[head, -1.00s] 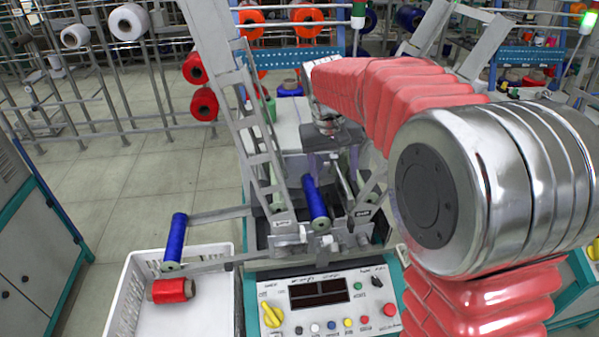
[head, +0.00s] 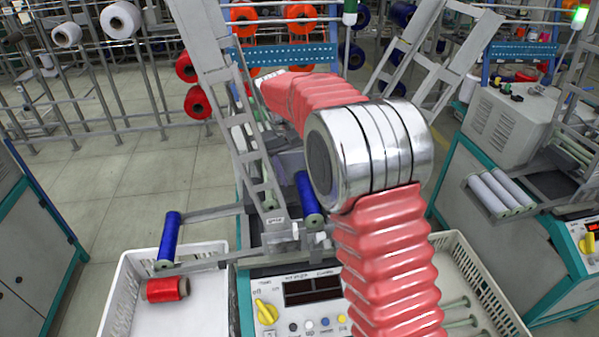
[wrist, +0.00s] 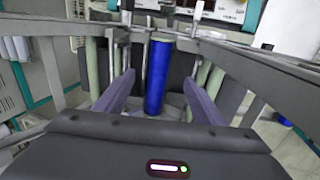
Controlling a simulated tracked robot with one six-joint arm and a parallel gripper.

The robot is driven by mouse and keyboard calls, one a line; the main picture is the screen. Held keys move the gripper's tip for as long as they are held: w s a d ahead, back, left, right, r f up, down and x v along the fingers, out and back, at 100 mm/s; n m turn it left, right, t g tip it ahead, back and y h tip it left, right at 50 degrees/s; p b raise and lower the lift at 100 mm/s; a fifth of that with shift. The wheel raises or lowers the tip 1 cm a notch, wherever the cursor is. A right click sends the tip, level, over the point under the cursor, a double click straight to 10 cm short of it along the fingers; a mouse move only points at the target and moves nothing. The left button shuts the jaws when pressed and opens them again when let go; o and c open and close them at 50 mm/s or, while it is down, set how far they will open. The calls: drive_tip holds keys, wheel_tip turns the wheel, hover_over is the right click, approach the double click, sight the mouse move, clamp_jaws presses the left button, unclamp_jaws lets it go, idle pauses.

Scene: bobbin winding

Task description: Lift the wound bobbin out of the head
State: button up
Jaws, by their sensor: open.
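The wound blue bobbin (head: 308,197) sits tilted in the winding head, left of my arm in the head view. In the wrist view the blue bobbin (wrist: 157,75) stands in the middle, between the two purple-grey fingers of my gripper (wrist: 158,80). The fingers are spread, with a gap visible on each side of the bobbin. Whether they are level with it in depth I cannot tell. In the head view my gripper is mostly hidden behind the frame and my arm.
Grey slanted frame bars (head: 232,110) flank the head. A second blue bobbin (head: 171,238) is on the side arm at left, above a white crate (head: 118,305) holding a red bobbin (head: 166,289). Another white crate (head: 510,300) with pale green tubes is at right. A control panel (head: 300,312) lies in front.

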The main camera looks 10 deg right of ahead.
sight(309, 203)
drive_tip(key=x, duration=1.3)
drive_tip(key=shift+d+f, duration=0.15)
drive_tip(key=shift+f, duration=0.2)
drive_tip(key=shift+c, duration=0.5)
drive_tip(key=shift+r, duration=0.1)
drive_tip(key=c, duration=1.2)
